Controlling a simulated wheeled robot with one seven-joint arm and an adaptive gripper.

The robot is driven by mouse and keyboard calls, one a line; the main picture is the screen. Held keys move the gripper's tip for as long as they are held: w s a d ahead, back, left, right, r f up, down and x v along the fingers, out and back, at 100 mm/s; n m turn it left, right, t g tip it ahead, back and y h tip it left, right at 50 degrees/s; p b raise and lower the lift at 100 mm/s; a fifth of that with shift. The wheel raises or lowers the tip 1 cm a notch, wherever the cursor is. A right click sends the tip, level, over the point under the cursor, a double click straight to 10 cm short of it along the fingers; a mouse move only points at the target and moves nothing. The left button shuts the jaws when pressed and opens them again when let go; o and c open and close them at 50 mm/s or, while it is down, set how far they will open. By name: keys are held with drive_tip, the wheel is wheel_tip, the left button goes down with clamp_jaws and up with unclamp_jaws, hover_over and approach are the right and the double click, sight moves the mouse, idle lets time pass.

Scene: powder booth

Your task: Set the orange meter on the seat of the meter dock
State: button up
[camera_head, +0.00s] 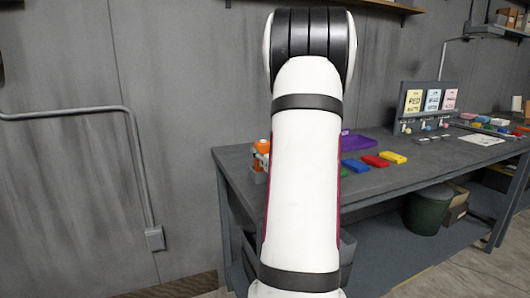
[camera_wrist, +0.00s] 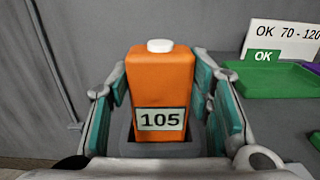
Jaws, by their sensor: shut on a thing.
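The orange meter (camera_wrist: 165,76) stands upright in the wrist view, with a white cap on top and a label reading 105. My gripper (camera_wrist: 161,95) has its teal-padded fingers on both sides of the meter and is shut on it. A grey block with raised sides (camera_wrist: 126,140), seemingly the meter dock, surrounds the meter's lower end. I cannot tell whether the meter's base rests on the seat. In the head view, part of the orange meter (camera_head: 262,147) shows at the bench's left end, beside my arm, which hides my gripper and most of the dock.
In the wrist view, a sign reading OK 70-120 (camera_wrist: 287,37) stands behind a green tray (camera_wrist: 275,82) on the right. The workbench (camera_head: 400,180) carries a purple tray (camera_head: 358,142) and blue, red and yellow blocks (camera_head: 376,160). A grey wall is behind.

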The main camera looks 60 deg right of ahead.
drive_tip(key=o, duration=1.3)
drive_tip(key=shift+o, duration=0.2)
drive_tip(key=shift+s, duration=0.1)
drive_tip(key=v, duration=1.2)
